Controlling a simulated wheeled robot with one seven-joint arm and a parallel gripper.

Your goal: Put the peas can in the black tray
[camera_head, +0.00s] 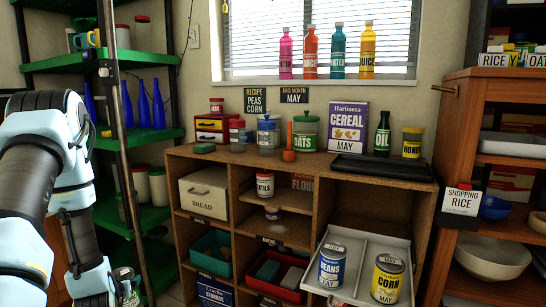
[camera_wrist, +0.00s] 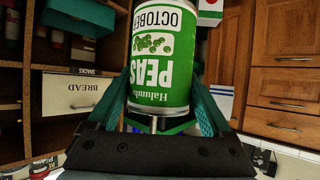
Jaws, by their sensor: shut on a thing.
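The peas can (camera_wrist: 166,62) is green and white, labelled PEAS and OCTOBER, and shows upside down in the wrist view. My gripper (camera_wrist: 161,80) is shut on it, with a teal finger on each side. In the head view my arm fills the left side, and the can is not clearly visible there. The black tray (camera_head: 382,168) lies flat on top of the wooden shelf unit, at its right end. Its surface is empty.
A beans can (camera_head: 331,267) and a corn can (camera_head: 387,279) stand on a white tray below. Behind the black tray are a cereal box (camera_head: 347,128), an oil bottle (camera_head: 382,135) and a honey jar (camera_head: 412,143). A metal post (camera_head: 121,130) stands beside my arm.

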